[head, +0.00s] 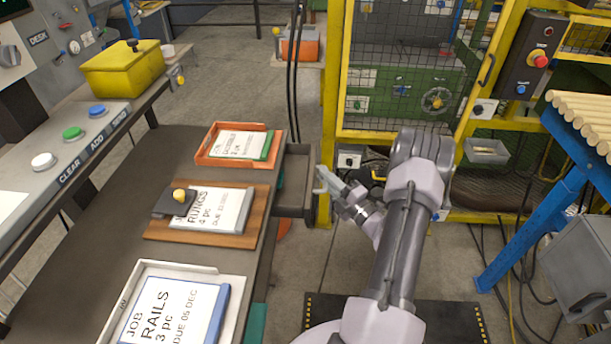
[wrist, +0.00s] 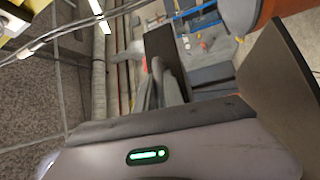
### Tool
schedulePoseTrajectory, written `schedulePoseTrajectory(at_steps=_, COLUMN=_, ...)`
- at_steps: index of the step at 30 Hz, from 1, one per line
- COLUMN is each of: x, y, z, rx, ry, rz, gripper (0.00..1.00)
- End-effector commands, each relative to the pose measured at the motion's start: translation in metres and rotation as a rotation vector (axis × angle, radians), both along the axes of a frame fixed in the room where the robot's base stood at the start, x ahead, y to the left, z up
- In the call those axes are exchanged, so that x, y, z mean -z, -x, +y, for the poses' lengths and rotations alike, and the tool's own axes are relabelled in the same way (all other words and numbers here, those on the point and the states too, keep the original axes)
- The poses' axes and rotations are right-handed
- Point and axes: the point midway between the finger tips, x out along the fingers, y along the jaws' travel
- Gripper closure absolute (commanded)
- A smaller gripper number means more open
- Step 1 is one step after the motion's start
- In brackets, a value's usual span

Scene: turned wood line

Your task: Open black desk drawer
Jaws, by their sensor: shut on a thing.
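The black desk drawer (head: 293,178) sticks out from the right side of the desk, below its top, and stands open with its inside visible. My gripper (head: 320,180) is at the drawer's outer front, shut on the drawer handle; the handle itself is mostly hidden by the fingers. In the wrist view my gripper's fingers (wrist: 162,85) reach towards a dark panel that looks like the drawer front (wrist: 163,50).
On the desk (head: 95,222) lie an orange tray (head: 205,157), a wooden board (head: 158,228) and a white tray (head: 143,272), each with a job card. A yellow mesh cage (head: 332,120) stands behind my arm. A blue-legged rack (head: 530,205) is at right.

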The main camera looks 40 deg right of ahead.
Motion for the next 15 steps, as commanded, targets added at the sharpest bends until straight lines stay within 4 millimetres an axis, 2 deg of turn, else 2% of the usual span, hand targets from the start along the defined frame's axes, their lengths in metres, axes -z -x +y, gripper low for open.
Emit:
schedulePoseTrajectory(at_steps=6, x=0.001, y=0.031, z=-0.026, rx=0.001, ry=0.0, rz=0.001, gripper=1.0)
schedulePoseTrajectory(at_steps=15, x=0.001, y=0.051, z=-0.043, rx=-0.001, ry=0.0, rz=0.002, gripper=1.0)
